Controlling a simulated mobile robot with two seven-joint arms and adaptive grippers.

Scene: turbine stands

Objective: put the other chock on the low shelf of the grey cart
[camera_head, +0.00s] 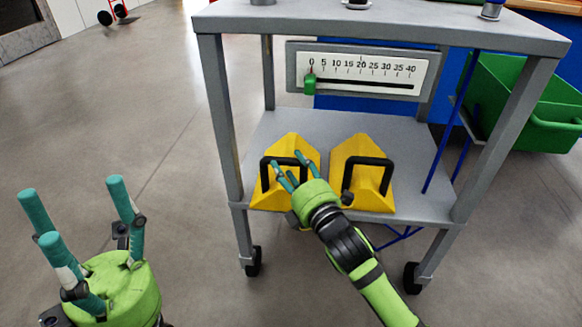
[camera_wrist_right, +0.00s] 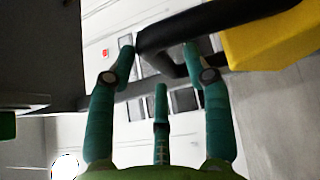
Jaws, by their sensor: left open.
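Two yellow chocks with black handles stand side by side on the low shelf (camera_head: 411,165) of the grey cart (camera_head: 220,120). The left chock (camera_head: 291,145) and the right chock (camera_head: 350,150) both sit at the shelf's front edge. My right gripper (camera_head: 287,168) is in front of the left chock, with its fingers apart by the handle (camera_head: 267,175). In the right wrist view the black handle (camera_wrist_right: 215,28) crosses just beyond the spread fingertips, with yellow chock (camera_wrist_right: 275,45) at upper right. My left gripper (camera_head: 82,205) is open and empty, left of the cart.
The cart's top shelf (camera_head: 400,25) overhangs the low shelf, with legs at its corners. A scale panel with a green slider (camera_head: 310,84) is at the back. A green bin (camera_head: 525,105) stands to the right. The floor (camera_head: 110,120) left of the cart is clear.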

